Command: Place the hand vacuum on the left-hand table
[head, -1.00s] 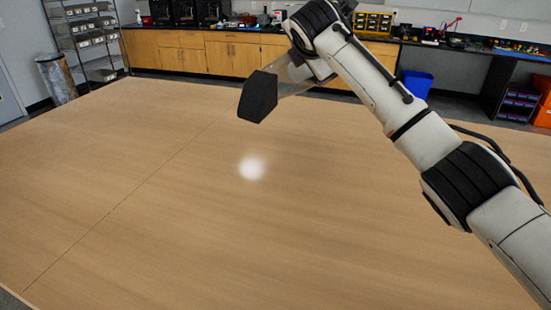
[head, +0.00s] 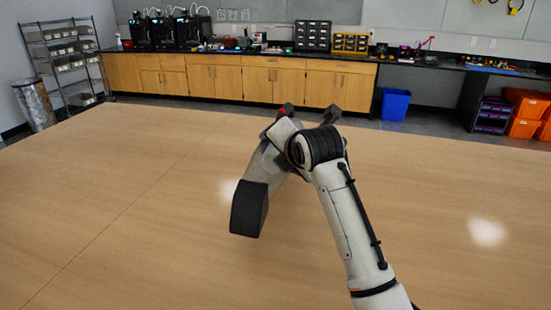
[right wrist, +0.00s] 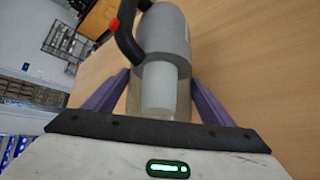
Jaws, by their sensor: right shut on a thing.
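The hand vacuum (head: 262,165) is in my right gripper (head: 285,150), raised over the wooden tabletop. In the right wrist view the vacuum (right wrist: 166,35) shows a grey body, a clear cup and a dark handle with a red part. The purple fingers of the right gripper (right wrist: 160,92) are shut on either side of the clear cup. A thin seam divides the wooden top; the part left of it (head: 80,180) is bare. My left gripper is not in view.
The rest of the wooden top (head: 150,250) is bare. Behind it stand wooden cabinets (head: 215,78) with a counter of equipment, a wire rack (head: 65,65) at far left, a blue bin (head: 395,104) and orange bins (head: 523,115) at right.

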